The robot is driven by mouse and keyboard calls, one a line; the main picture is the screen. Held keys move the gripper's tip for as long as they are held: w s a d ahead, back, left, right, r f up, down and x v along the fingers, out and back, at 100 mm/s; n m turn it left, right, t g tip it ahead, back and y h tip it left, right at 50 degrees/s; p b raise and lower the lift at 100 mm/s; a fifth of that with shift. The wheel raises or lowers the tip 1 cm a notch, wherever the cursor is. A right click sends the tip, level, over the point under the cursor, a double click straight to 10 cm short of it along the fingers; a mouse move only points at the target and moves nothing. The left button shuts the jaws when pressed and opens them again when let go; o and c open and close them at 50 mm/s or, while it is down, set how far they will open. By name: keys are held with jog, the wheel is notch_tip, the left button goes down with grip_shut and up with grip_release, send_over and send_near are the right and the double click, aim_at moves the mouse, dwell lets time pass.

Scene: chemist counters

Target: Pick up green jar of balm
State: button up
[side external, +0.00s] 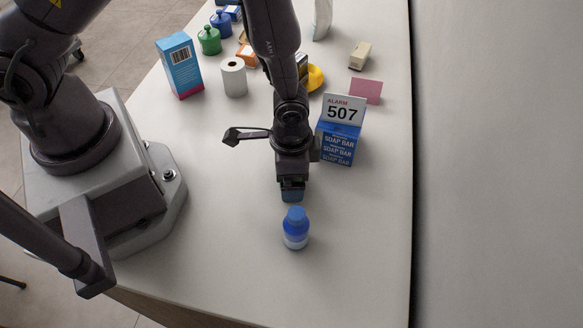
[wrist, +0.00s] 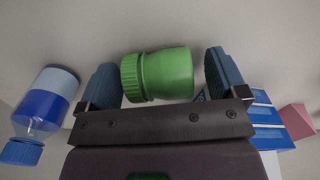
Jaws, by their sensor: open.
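A green jar with a ribbed lid (wrist: 165,73) shows in the wrist view between the two blue finger pads of my gripper (wrist: 161,80). In the side external view my gripper (side external: 292,192) points down over the counter and hides this jar. Another green jar, with a knobbed lid (side external: 209,40), stands far back at the upper left.
A blue-capped bottle (side external: 296,230) stands close in front of my gripper. A blue soap bar box (side external: 338,143) with a 507 alarm sign (side external: 344,110) stands close to its right. The front counter (side external: 235,270) is largely clear.

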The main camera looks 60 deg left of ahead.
jog(key=shift+f, duration=0.25)
jog(key=c, duration=1)
jog(key=shift+r, duration=0.1)
jog(key=shift+c, duration=0.2)
